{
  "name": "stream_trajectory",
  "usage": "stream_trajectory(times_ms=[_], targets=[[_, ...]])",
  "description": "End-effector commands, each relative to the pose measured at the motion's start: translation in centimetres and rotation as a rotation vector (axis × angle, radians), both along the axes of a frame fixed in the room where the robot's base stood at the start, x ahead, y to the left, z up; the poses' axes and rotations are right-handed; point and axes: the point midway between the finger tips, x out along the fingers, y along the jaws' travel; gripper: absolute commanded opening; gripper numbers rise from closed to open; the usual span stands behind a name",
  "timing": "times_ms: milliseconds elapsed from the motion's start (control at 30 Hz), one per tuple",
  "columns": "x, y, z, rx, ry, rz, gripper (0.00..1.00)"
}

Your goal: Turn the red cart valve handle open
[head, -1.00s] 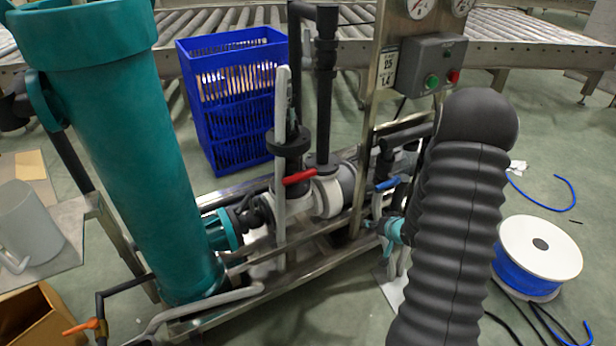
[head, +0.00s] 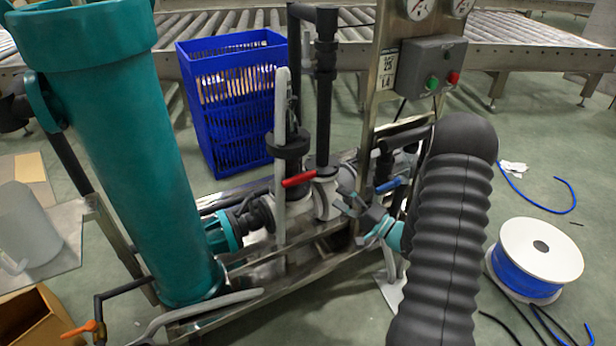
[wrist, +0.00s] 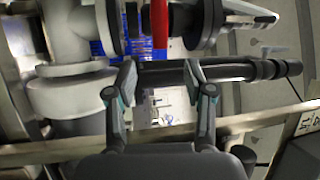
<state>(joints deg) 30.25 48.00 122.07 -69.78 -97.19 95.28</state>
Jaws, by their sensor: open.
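My black ribbed arm hides part of the cart's right side.
A blue-handled valve (head: 388,185) sits just right of the red one. A dark pipe (wrist: 238,71) crosses the wrist view near my fingertips. A tall teal cylinder (head: 120,160) stands left, an upright post with a control box (head: 432,64) right. A blue crate (head: 215,145) is behind.

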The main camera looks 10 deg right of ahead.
Motion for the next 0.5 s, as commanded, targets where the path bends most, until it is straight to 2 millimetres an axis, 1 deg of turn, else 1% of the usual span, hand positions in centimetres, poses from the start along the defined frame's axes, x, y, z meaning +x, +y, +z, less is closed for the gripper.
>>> stream_trajectory(times_ms=[33,500], targets=[[0.6,0.6,0.1,-0.001,-0.001,0.003,0.53],[6.9,6.1,1.6,-0.004,-0.002,0.002,0.53]])
